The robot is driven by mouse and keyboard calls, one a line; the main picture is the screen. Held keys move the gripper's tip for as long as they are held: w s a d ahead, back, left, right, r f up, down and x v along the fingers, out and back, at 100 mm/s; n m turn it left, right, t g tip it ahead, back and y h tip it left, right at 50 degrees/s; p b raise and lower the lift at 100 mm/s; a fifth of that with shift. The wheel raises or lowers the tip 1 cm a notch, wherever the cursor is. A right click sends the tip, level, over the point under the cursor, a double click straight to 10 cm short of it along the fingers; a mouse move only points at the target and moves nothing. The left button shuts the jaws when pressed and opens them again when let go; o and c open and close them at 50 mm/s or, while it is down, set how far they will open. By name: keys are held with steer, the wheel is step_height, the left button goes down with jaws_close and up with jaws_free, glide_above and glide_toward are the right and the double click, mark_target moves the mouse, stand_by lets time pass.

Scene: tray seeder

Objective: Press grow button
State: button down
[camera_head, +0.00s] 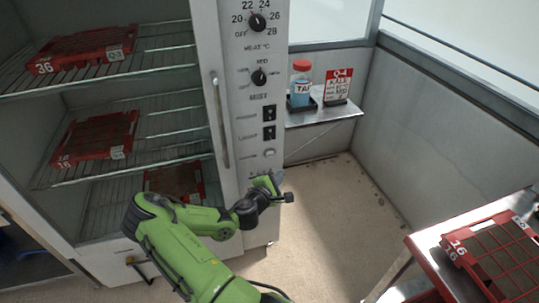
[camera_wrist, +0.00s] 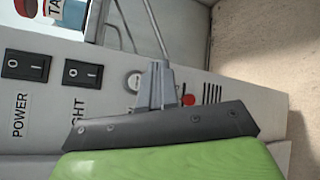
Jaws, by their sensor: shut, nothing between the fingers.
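The grow cabinet's control panel (camera_head: 245,120) stands left of centre in the head view. No grow label is readable, so I cannot tell for sure which is the grow button. My gripper (camera_head: 278,178) is shut and empty, in front of the panel's lower end. In the wrist view my gripper (camera_wrist: 158,68) overlaps the panel between the silver fitting and the red part; contact cannot be told.
The power switch (camera_wrist: 27,66) and light switch (camera_wrist: 83,73) lie beside the fitting. Cabinet shelves hold red trays (camera_head: 95,137). A bottle (camera_head: 301,84) and a red sign (camera_head: 338,86) stand on a small shelf. A red gridded tray (camera_head: 500,255) lies at right. Floor between is clear.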

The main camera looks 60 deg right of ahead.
steer(key=w+d+p, duration=0.1)
steer(key=w+d, duration=0.4)
stand_by(2.1)
steer(key=shift+w+d, duration=0.25)
steer(key=shift+d, duration=0.05)
steer(key=shift+w+d, duration=0.35)
steer(key=shift+w, duration=0.05)
stand_by(0.7)
steer(key=shift+s+a, duration=0.65)
steer(key=shift+a, duration=0.05)
steer(key=s+a, duration=0.3)
steer(key=shift+s+a, duration=0.25)
steer(key=shift+s, duration=0.05)
